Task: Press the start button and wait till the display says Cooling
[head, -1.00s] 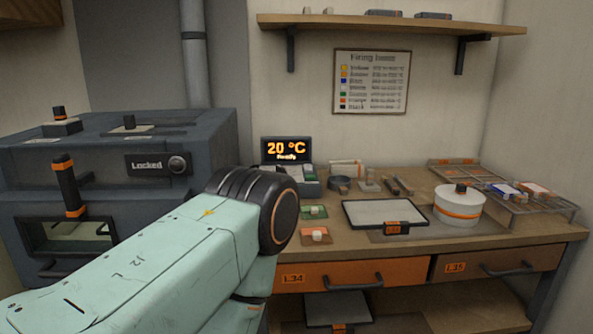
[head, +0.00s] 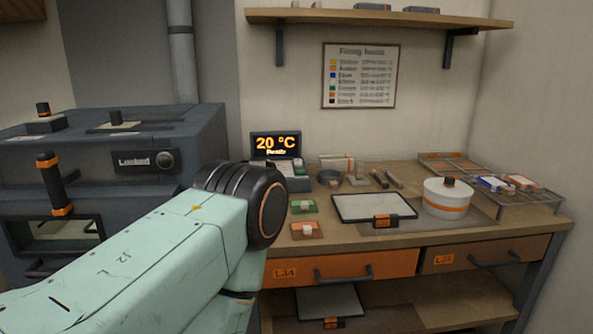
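The display (head: 276,146) stands at the back left of the bench and reads "20 °C" in orange, with a smaller word below that looks like "Ready". A console with pale and green parts (head: 291,176) sits under it. In front are a green plate with a pale block (head: 303,206) and an orange-red plate with a pale block (head: 308,230); I cannot tell which, if either, is the start button. My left arm reaches in from the lower left, its big dark joint beside these plates. Neither gripper shows.
The grey kiln (head: 110,190) at left has a sign reading "Locked". On the bench (head: 480,232) are a framed pale panel (head: 372,207), a white round pot (head: 446,200) and a wire rack (head: 530,205). A shelf (head: 380,17) hangs above; drawers (head: 345,268) are below.

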